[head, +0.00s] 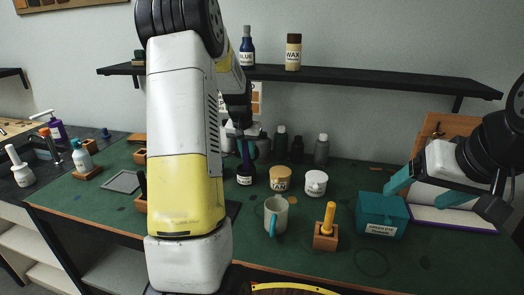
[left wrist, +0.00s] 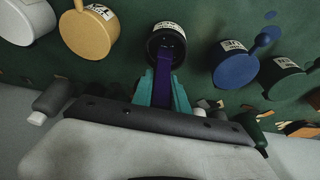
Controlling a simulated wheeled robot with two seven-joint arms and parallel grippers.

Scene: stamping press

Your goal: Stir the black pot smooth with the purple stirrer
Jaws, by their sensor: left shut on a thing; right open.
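The black pot (head: 245,177) stands on the green bench top behind the mug, with a pale label on its side. In the left wrist view, the black pot (left wrist: 167,40) has its opening towards the camera. The purple stirrer (head: 246,153) is upright, with its lower end at the pot's mouth. My left gripper (left wrist: 164,92) is shut on the purple stirrer (left wrist: 163,90) between its teal fingers. The stirrer's tip inside the pot is hard to make out. My right gripper (head: 426,188) is open and empty, near the teal box.
A yellow-tan pot (head: 280,179) and a white pot (head: 316,183) stand right of the black pot. A mug (head: 276,215), a yellow-handled stamp (head: 326,232) and a teal box (head: 381,215) stand nearer. A blue pot (left wrist: 235,65) is close by. A shelf (head: 350,79) runs above.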

